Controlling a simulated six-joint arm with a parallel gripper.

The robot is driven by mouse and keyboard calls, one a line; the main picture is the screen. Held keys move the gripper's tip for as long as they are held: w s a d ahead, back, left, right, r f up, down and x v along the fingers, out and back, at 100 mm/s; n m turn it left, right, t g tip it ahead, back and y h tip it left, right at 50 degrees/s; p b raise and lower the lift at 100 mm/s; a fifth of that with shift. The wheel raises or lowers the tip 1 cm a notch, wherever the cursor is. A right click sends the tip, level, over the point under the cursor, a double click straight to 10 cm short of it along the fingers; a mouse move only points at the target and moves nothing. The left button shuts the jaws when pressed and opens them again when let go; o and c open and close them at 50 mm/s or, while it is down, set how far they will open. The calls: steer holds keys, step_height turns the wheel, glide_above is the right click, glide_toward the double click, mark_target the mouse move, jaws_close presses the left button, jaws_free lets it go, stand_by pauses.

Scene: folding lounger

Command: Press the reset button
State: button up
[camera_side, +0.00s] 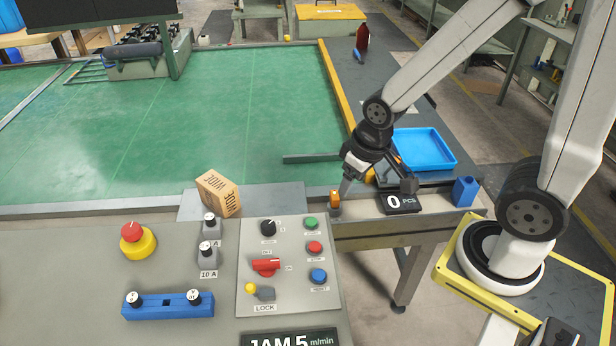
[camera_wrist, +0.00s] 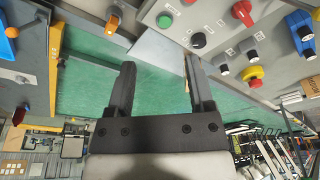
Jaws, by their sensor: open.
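The blue button (camera_side: 319,276), whose small label I cannot read clearly, is the lowest of three buttons on the right side of the grey control panel (camera_side: 290,297). Above it are a red button (camera_side: 315,248) and a green button (camera_side: 311,223). My gripper (camera_side: 376,187) is open and apart from the panel, up and to the right of the buttons. In the wrist view my gripper (camera_wrist: 158,65) has nothing between its fingers. The green button (camera_wrist: 165,20) shows there near the top edge; I cannot make out the blue button in that view.
A black knob (camera_side: 268,227), red selector (camera_side: 266,266) and yellow-tipped lever (camera_side: 260,291) share the panel. A red emergency button (camera_side: 132,234) and cardboard box (camera_side: 217,194) are left. A blue tray (camera_side: 424,150) lies behind my gripper.

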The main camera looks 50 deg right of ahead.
jaws_close()
stand_by(1.4)
